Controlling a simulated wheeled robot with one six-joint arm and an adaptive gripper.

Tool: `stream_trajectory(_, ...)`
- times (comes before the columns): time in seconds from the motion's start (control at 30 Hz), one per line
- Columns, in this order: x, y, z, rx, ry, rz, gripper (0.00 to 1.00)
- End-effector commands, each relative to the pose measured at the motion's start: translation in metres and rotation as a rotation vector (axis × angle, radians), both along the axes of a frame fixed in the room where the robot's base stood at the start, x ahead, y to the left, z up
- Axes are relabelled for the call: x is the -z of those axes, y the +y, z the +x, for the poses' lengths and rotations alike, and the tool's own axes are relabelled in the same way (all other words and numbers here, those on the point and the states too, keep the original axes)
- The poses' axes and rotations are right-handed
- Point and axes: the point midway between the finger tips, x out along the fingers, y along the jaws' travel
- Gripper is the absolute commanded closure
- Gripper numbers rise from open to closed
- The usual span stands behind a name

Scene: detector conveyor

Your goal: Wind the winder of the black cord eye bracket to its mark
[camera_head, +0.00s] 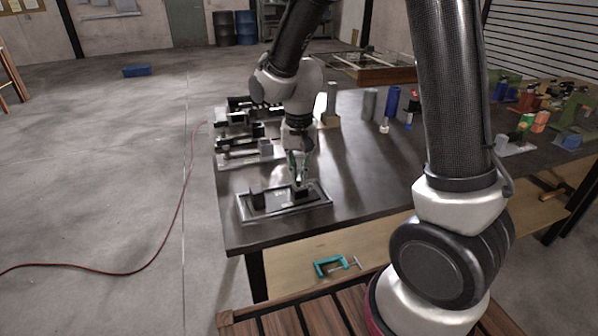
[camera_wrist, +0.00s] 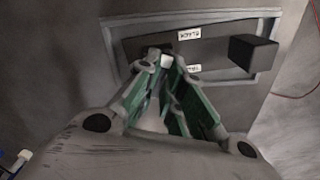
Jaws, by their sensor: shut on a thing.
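The black cord eye bracket is a grey-framed plate (camera_head: 240,211) on the near left of the dark table, and its frame also shows in the wrist view (camera_wrist: 105,45). A black block (camera_wrist: 254,52) stands at one end; it shows at the left end in the head view (camera_head: 257,199). A white label reading BLACK (camera_wrist: 189,34) lies on the plate, with a second label partly hidden. My gripper (camera_head: 299,180) points down over the other end. In the wrist view its fingertips (camera_wrist: 162,62) are closed on the winder, which they mostly hide. The winder's mark cannot be made out.
More dark fixtures (camera_head: 245,150) stand behind on the table's left edge. Several cylinders, including a blue one (camera_head: 391,102), stand farther back. A teal clamp (camera_head: 335,266) lies on the lower shelf. The tabletop right of the plate is clear.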

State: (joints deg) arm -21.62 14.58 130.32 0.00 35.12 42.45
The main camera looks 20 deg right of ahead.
Motion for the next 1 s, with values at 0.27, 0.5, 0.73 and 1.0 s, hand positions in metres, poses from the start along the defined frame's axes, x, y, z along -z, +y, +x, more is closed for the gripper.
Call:
stream_trajectory(0.27, -0.0002, 0.0001, 0.0001, -0.045, 0.0, 0.0, 1.0)
stream_trajectory(0.5, -0.0003, 0.0001, 0.0001, -0.191, 0.0, 0.0, 1.0)
stream_trajectory(0.73, -0.0003, 0.0001, 0.0001, -0.401, 0.0, 0.0, 1.0)
stream_trajectory(1.0, -0.0003, 0.0001, 0.0001, -0.658, 0.0, 0.0, 1.0)
